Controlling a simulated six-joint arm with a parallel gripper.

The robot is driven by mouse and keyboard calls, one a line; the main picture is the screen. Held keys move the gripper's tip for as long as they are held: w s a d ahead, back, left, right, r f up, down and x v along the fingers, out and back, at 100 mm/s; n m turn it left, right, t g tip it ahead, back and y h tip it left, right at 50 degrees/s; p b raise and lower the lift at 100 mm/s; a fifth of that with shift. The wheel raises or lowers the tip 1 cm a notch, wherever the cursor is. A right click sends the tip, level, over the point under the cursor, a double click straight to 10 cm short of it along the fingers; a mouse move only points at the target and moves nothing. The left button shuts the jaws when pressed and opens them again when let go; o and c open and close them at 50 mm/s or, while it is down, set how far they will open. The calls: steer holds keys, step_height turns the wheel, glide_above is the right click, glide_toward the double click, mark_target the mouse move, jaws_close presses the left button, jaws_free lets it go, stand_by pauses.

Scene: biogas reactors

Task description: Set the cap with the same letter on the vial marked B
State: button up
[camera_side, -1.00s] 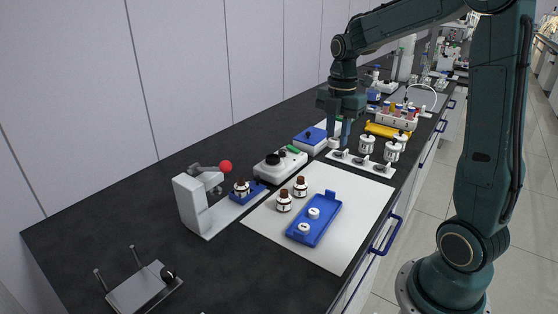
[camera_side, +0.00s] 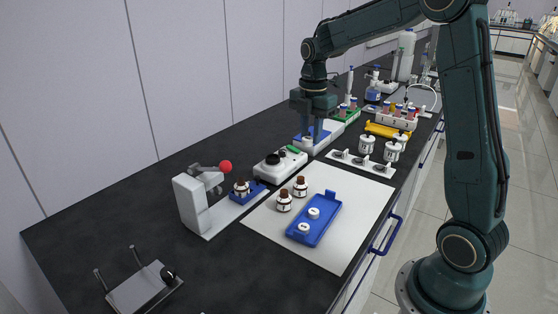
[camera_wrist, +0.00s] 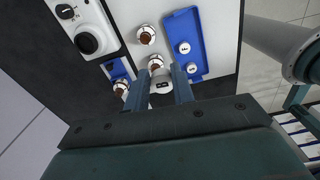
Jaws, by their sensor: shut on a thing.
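Two white caps, a nearer one (camera_side: 303,227) and a farther one (camera_side: 314,213), lie in a blue tray (camera_side: 325,229). Their letters are too small to read surely. In the wrist view, the same caps (camera_wrist: 184,47) and (camera_wrist: 191,68) lie in the tray, right of the held vial.
Brown bottles (camera_side: 284,202) and (camera_side: 300,187) stand beside the tray on a white mat (camera_side: 350,205). A white device with a black knob (camera_side: 272,160) and a red-balled lever press (camera_side: 190,205) stand left.

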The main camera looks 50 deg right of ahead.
steer(key=shift+n, duration=0.4)
steer(key=w+a+f, duration=0.2)
steer(key=w+a, duration=0.1)
steer(key=w, duration=0.2)
steer(key=w+a+f, duration=0.2)
steer(key=w+a, duration=0.1)
steer(key=w, duration=0.2)
steer(key=w+a+f, duration=0.3)
steer(key=w, duration=0.3)
steer(key=shift+a, duration=0.15)
steer(key=shift+f, duration=0.3)
steer(key=shift+f, duration=1.85)
steer(key=shift+f, duration=0.8)
stand_by(0.5)
